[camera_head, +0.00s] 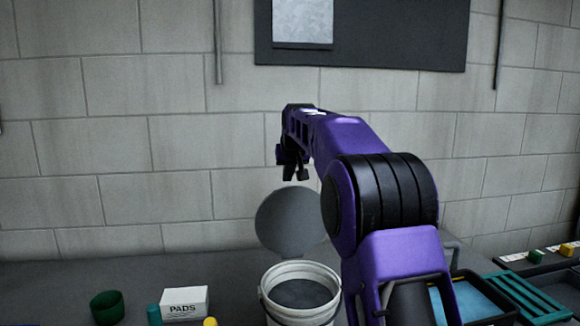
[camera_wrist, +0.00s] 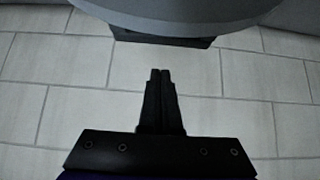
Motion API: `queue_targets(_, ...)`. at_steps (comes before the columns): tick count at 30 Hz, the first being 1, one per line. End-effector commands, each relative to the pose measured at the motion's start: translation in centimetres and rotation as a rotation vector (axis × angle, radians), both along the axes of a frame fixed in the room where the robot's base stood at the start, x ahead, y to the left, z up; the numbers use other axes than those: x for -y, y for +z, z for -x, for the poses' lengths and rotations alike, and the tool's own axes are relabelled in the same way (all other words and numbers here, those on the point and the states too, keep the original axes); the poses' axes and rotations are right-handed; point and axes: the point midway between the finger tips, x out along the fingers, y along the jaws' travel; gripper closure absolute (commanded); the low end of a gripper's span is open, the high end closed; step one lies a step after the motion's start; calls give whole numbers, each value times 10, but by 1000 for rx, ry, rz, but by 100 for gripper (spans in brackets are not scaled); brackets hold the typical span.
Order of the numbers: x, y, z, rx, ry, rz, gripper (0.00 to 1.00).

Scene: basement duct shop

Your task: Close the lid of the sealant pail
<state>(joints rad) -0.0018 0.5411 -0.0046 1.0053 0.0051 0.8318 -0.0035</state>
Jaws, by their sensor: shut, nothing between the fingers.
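The white sealant pail (camera_head: 300,312) stands on the bench at the bottom middle of the head view, with dark grey contents showing in its open mouth. Its round grey lid (camera_head: 285,222) stands raised behind the rim, open. My arm partly covers the lid's right side. My gripper (camera_head: 296,176) is above the lid's top edge in the picture, fingers pointing down; I cannot tell whether it touches the lid. In the wrist view my gripper (camera_wrist: 160,72) is shut and empty. A grey rounded surface (camera_wrist: 200,10) fills the top there; I cannot tell for sure what it is.
Left of the pail are a white PADS box (camera_head: 184,302), a green cup (camera_head: 107,307), a teal item (camera_head: 154,314) and a yellow one (camera_head: 210,322). At right are a blue-lined tray (camera_head: 470,300) and a teal rack (camera_head: 525,298). A block wall (camera_head: 140,180) stands behind.

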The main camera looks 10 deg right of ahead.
Motion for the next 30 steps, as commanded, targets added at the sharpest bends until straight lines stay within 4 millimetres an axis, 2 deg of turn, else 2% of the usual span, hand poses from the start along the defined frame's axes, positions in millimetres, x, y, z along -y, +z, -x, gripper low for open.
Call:
queue_targets(3, 0, -16, -15, -1, 0, 0, 100)
queue_targets(6, 0, -15, 0, 2, 0, 0, 100)
queue_targets(15, 0, -16, 24, 1, -1, 1, 100)
queue_targets(30, 0, -17, 27, 2, -1, 1, 100)
